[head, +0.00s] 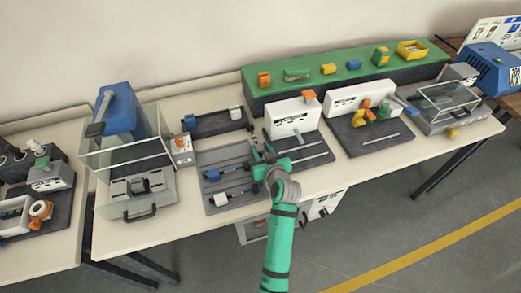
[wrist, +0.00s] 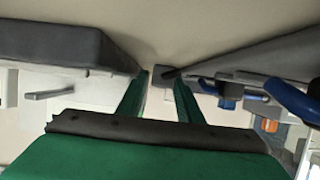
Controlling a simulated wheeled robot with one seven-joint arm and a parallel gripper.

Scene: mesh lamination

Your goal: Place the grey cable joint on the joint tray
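My gripper (head: 263,153) is over the right edge of the grey joint tray (head: 204,158). In the wrist view its green fingers (wrist: 161,82) are a small gap apart. A small grey block, apparently the grey cable joint (wrist: 160,74), fills that gap at the fingertips, with a dark stub on its right side. In the head view the gripper hides it. The tray holds a blue cable joint (head: 213,174) and a white cable joint (head: 221,199), each with a dark cable. The tray's far strip looks bare. The tray also shows at right in the wrist view (wrist: 270,58).
A dark mat with a white machine (head: 292,118) is right of the tray. A dark rack (head: 218,124) with blue and white blocks lies behind it. A clear-covered blue press (head: 118,112) stands left. A green shelf (head: 340,65) runs along the back.

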